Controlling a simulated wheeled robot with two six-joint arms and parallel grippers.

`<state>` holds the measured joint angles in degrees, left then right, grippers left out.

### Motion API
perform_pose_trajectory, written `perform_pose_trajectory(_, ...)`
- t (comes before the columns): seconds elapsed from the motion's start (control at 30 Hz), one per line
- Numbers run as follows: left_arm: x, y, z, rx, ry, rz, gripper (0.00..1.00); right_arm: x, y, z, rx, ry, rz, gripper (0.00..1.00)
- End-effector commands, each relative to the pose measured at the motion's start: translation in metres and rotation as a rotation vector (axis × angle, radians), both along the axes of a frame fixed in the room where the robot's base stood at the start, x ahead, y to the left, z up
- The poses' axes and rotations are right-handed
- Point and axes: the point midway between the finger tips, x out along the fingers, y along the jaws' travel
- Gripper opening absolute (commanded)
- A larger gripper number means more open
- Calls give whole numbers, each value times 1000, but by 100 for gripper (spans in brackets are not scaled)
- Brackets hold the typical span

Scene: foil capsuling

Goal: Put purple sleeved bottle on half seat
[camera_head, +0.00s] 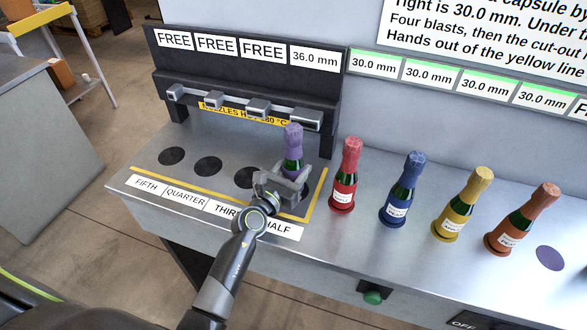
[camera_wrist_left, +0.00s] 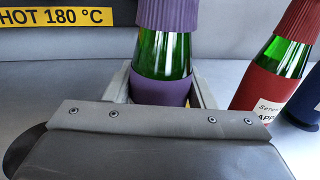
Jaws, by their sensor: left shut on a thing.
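The purple sleeved bottle (camera_head: 292,139) has a purple capsule over green glass and a purple band low on its body. It stands about upright at the half position, behind the HALF label (camera_head: 278,229). My left gripper (camera_head: 285,184) is shut around its lower body; the wrist view shows the jaws (camera_wrist_left: 163,98) on either side of the purple band (camera_wrist_left: 160,89). The half seat itself is hidden by the gripper and bottle, so I cannot tell whether the base touches it. My right gripper is out of view.
Black seats (camera_head: 171,155) at fifth, quarter and third are empty. Behind is a nozzle bar (camera_head: 258,105) with a hot warning, under FREE signs and a 36.0 mm sign. Red (camera_head: 345,172), blue (camera_head: 401,187), yellow (camera_head: 462,203) and orange (camera_head: 522,217) bottles stand right; a purple spot (camera_head: 550,258) is bare.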

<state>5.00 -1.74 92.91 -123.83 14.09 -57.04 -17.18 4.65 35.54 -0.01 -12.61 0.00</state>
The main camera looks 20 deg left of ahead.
Motion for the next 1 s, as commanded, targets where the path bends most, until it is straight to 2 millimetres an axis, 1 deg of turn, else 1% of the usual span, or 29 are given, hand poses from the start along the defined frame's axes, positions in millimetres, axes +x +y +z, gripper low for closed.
perform_pose_trajectory(0.03, 0, 0, -2, -1, -3, 0, 13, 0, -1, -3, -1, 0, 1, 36)
perform_pose_trajectory(0.07, 0, 0, -2, 0, 0, 0, 52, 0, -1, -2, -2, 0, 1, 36)
perform_pose_trajectory(0.2, 0, 0, -2, 0, 0, 0, 71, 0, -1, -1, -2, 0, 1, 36)
perform_pose_trajectory(0.47, 0, 0, -2, 0, 0, 0, 71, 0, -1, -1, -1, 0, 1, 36)
perform_pose_trajectory(0.6, -1, 0, 3, 0, 0, 0, 71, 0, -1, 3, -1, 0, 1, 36)
perform_pose_trajectory(0.67, -8, 2, 0, 0, 1, 1, 71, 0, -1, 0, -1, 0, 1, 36)
perform_pose_trajectory(0.77, -24, 6, 0, 0, 2, 1, 71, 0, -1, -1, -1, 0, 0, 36)
perform_pose_trajectory(1.0, -72, 17, -2, 0, 2, 2, 71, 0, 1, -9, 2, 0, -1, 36)
